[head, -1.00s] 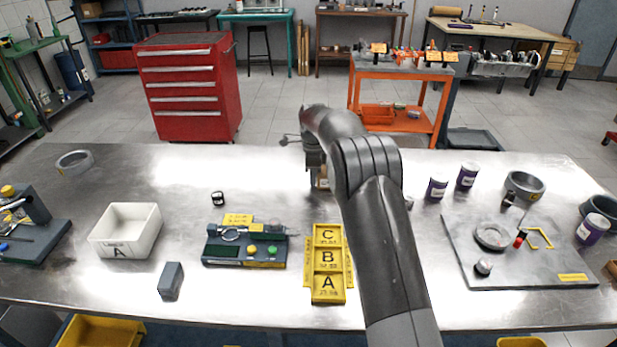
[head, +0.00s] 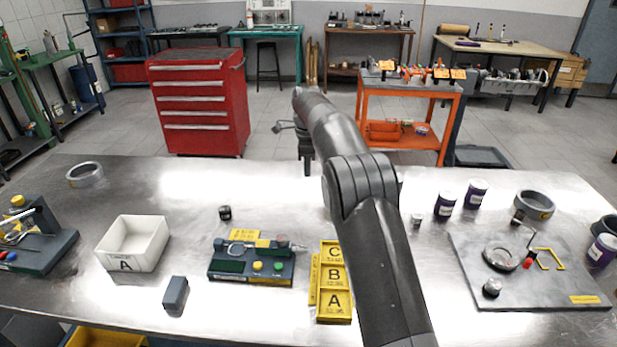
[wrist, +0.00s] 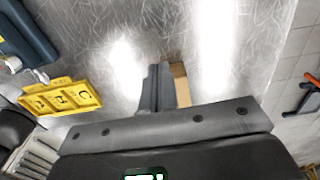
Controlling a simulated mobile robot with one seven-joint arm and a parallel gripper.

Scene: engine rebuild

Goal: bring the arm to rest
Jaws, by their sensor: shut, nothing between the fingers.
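My arm reaches from the bottom right of the head view over the metal table (head: 200,195). My gripper (head: 306,172) hangs at the arm's far end, small and partly hidden by the links. In the wrist view my gripper (wrist: 155,88) shows its dark fingers together, with nothing held, above the bare tabletop. A tan piece (wrist: 181,86) shows beside the fingers; I cannot tell what it is. The yellow tray marked A, B, C (head: 334,306) lies left of my forearm, which hides part of its right side; it also shows in the wrist view (wrist: 60,97).
A white bin (head: 134,243), a grey block (head: 175,294) and a dark gauge fixture (head: 250,262) stand left of the tray. To the right are a grey board (head: 470,270) with parts, purple cans (head: 445,206) and rings. The table's back middle is mostly clear.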

